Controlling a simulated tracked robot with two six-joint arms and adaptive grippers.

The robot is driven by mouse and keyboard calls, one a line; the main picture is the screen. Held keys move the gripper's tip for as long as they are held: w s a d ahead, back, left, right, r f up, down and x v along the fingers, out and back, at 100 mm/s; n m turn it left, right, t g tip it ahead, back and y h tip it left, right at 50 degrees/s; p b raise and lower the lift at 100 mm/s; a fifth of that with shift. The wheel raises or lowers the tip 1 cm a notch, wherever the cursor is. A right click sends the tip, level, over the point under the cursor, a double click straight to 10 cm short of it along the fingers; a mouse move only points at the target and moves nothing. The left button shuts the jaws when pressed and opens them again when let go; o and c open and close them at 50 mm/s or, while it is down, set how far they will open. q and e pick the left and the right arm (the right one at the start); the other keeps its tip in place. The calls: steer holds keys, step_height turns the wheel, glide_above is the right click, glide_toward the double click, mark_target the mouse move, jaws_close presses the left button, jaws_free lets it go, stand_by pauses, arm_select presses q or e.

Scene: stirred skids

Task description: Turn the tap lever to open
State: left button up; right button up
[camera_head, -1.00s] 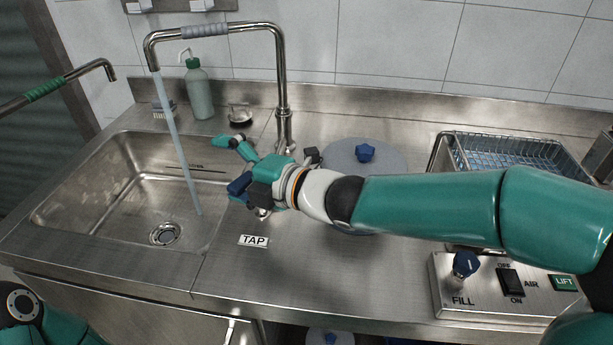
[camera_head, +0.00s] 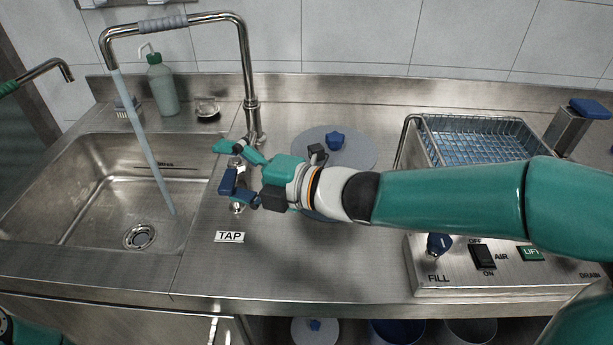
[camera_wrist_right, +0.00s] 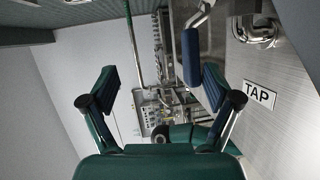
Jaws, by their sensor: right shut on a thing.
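The tap base (camera_head: 237,207) stands on the steel counter behind the TAP label (camera_head: 229,236), right of the sink (camera_head: 185,240). Its blue lever grip (camera_head: 228,182) is at my right gripper (camera_head: 231,166), which reaches in from the right. In the right wrist view the blue grip (camera_wrist_right: 191,57) lies between the spread fingers of the right gripper (camera_wrist_right: 160,85), close to the right-hand finger. Contact is hard to see there. A pale blue stream (camera_head: 145,145) runs from the spout (camera_head: 108,45) into the sink. My left gripper is out of view.
A green bottle (camera_head: 163,88) and a small dish (camera_head: 207,108) stand behind the sink. A round grey lid (camera_head: 360,148) with a blue knob lies behind my right forearm. At right are a wire basket (camera_head: 480,140) and a control panel (camera_head: 455,285). The counter in front is clear.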

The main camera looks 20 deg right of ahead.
steer(key=shift+s+d+r, duration=0.15)
steer(key=shift+d+r, duration=0.15)
steer(key=shift+r, duration=0.3)
steer(key=shift+s+d+r, duration=0.1)
steer(key=shift+d+r, duration=0.2)
steer(key=shift+r, duration=0.25)
steer(key=shift+c, duration=0.7)
steer(key=shift+s+d, duration=0.25)
steer(key=shift+d, duration=0.05)
steer(key=shift+c, duration=1.4)
arm_select(q)
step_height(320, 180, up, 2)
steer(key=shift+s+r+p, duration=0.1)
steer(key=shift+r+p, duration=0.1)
steer(key=shift+p, duration=0.7)
arm_select(e)
steer(key=f+v, duration=0.1)
steer(key=v, duration=0.9)
steer(key=shift+d+f, duration=0.5)
steer(key=shift+d, duration=0.1)
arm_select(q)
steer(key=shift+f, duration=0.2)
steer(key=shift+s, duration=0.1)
